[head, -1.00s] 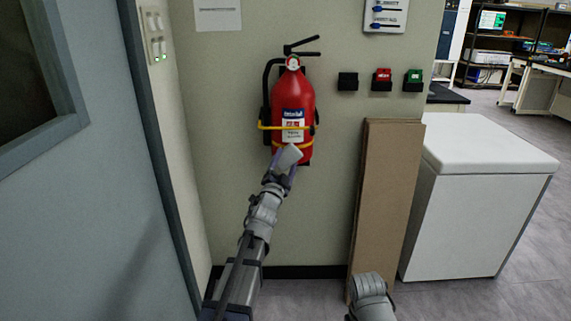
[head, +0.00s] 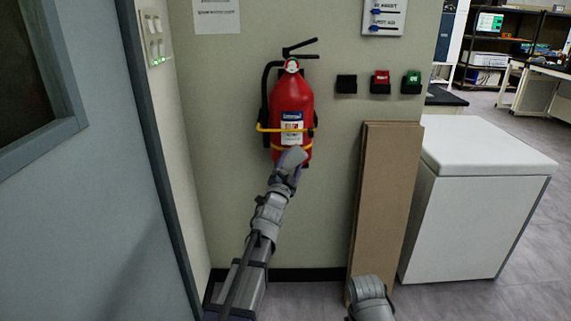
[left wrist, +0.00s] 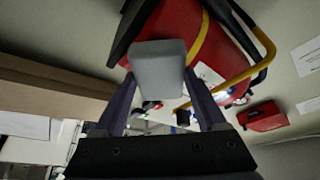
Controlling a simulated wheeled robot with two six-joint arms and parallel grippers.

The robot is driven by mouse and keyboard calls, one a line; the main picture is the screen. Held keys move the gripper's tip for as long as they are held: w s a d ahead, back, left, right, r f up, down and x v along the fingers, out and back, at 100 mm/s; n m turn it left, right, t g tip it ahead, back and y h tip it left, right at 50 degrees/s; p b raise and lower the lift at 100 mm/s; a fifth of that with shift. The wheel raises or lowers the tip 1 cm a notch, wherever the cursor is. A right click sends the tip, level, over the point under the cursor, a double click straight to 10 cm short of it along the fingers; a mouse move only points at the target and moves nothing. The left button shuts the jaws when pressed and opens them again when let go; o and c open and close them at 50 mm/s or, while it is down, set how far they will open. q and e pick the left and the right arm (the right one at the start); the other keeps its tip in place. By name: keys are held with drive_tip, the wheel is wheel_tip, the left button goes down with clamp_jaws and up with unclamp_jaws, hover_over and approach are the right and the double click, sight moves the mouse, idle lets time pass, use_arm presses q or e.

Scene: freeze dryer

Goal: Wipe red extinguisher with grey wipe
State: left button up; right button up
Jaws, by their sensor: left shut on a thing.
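The red extinguisher (head: 291,98) hangs on the wall in the head view, with a yellow bracket around it and a black hose at its left. My left gripper (head: 288,166) is at its lower front, shut on the grey wipe (head: 293,156). In the left wrist view the grey wipe (left wrist: 159,68) sits between the two fingers (left wrist: 158,100), in front of the red extinguisher (left wrist: 203,45). I cannot tell whether the wipe touches the extinguisher. Only part of my right arm shows at the bottom of the head view; its gripper is out of view.
Brown boards (head: 383,200) lean on the wall right of the extinguisher. A white chest (head: 478,200) stands farther right. Black, red and green switch boxes (head: 380,82) are on the wall. A grey-blue door (head: 85,200) is at the left. Open floor lies at the right.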

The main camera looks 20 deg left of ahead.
use_arm(q)
drive_tip(key=shift+w+d, duration=0.2)
drive_tip(key=shift+d, duration=0.75)
drive_tip(key=shift+w, duration=0.15)
drive_tip(key=shift+a, duration=0.1)
drive_tip(key=a, duration=0.2)
drive_tip(key=s+a, duration=0.1)
drive_tip(key=shift+s+a, duration=0.15)
drive_tip(key=shift+a, duration=0.2)
drive_tip(key=shift+s, duration=0.15)
drive_tip(key=shift+s+d, duration=0.3)
drive_tip(key=shift+s, duration=0.6)
drive_tip(key=shift+s+d, duration=0.25)
drive_tip(key=shift+s, duration=0.7)
drive_tip(key=shift+s+d, duration=0.3)
drive_tip(key=shift+s, duration=0.6)
